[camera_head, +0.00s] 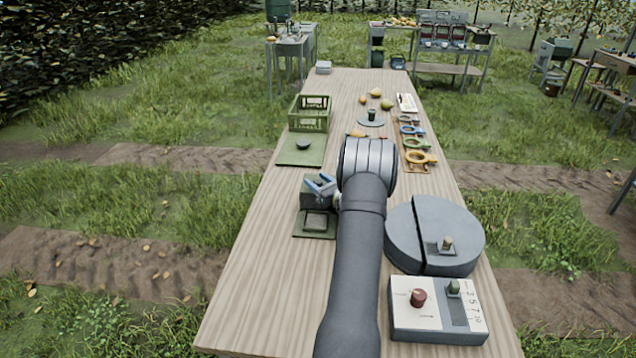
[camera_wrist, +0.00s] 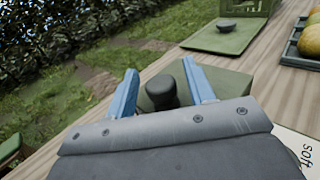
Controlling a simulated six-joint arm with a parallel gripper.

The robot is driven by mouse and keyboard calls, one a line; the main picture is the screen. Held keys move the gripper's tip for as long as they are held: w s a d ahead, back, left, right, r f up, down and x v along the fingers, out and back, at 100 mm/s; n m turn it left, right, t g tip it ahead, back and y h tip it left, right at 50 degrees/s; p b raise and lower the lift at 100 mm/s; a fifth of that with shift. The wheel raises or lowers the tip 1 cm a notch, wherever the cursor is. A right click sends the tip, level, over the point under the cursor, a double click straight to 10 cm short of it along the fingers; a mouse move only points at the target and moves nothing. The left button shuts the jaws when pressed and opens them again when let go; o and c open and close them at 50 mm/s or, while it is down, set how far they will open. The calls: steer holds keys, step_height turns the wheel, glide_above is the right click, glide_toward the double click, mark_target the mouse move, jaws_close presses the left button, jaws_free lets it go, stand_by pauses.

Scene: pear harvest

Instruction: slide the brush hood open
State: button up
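A dark green box with a dark knob, which looks like the brush hood (camera_head: 314,199), stands on the left half of the table. It also shows in the wrist view as a green block (camera_wrist: 229,83) with the dark knob (camera_wrist: 160,92) in front of it. My gripper (camera_head: 320,186) is at the box. In the wrist view, its blue fingers (camera_wrist: 163,88) are apart, one on each side of the knob, with gaps seeming to show. Whether either finger touches the knob cannot be told. My arm hides part of the area right of the box.
A green mat with a dark square frame (camera_head: 315,224) lies just nearer than the box. A green board (camera_head: 302,158) and green crate (camera_head: 309,114) are farther back. A grey round unit (camera_head: 408,240) and a control box (camera_head: 437,332) stand right of my arm. The table's front left is bare.

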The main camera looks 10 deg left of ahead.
steer(key=v, duration=1.7)
steer(key=shift+s+d+r, duration=0.1)
steer(key=shift+s+d, duration=0.05)
steer(key=shift+s, duration=0.05)
steer(key=shift+w, duration=0.1)
steer(key=x, duration=1.7)
steer(key=shift+w+a, duration=0.1)
steer(key=shift+a, duration=0.1)
steer(key=shift+s, duration=0.2)
steer(key=shift+s+d, duration=0.15)
steer(key=shift+d, duration=0.3)
steer(key=v, duration=1.6)
steer(key=shift+s+d, duration=0.1)
steer(key=shift+s, duration=0.1)
